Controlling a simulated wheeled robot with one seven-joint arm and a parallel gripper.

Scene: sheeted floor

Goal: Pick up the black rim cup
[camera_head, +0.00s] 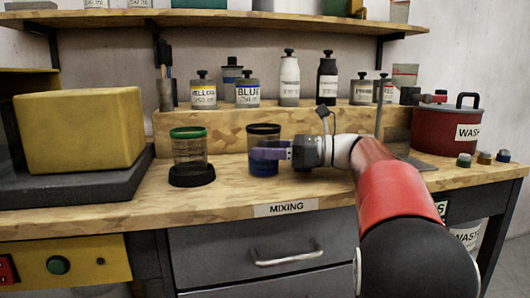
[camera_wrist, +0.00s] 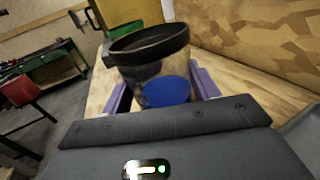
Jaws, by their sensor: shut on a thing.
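The black rim cup (camera_head: 264,130) is a clear cup with a dark rim and blue contents, upright at the workbench's mixing area. In the wrist view the cup (camera_wrist: 150,45) fills the upper middle, with its black rim and a blue patch visible. My gripper (camera_head: 268,152) reaches in from the right with purple fingers shut on the cup. In the wrist view the purple fingers (camera_wrist: 160,92) sit on either side of it. I cannot tell whether the cup's base touches the bench.
A green rim cup (camera_head: 189,148) stands on a black round base (camera_head: 192,175) just left of the held cup. A yellow block (camera_head: 80,130) is farther left. Labelled bottles (camera_head: 247,90) line the raised wooden ledge behind. A red pot (camera_head: 445,130) stands right. Bench front edge is near.

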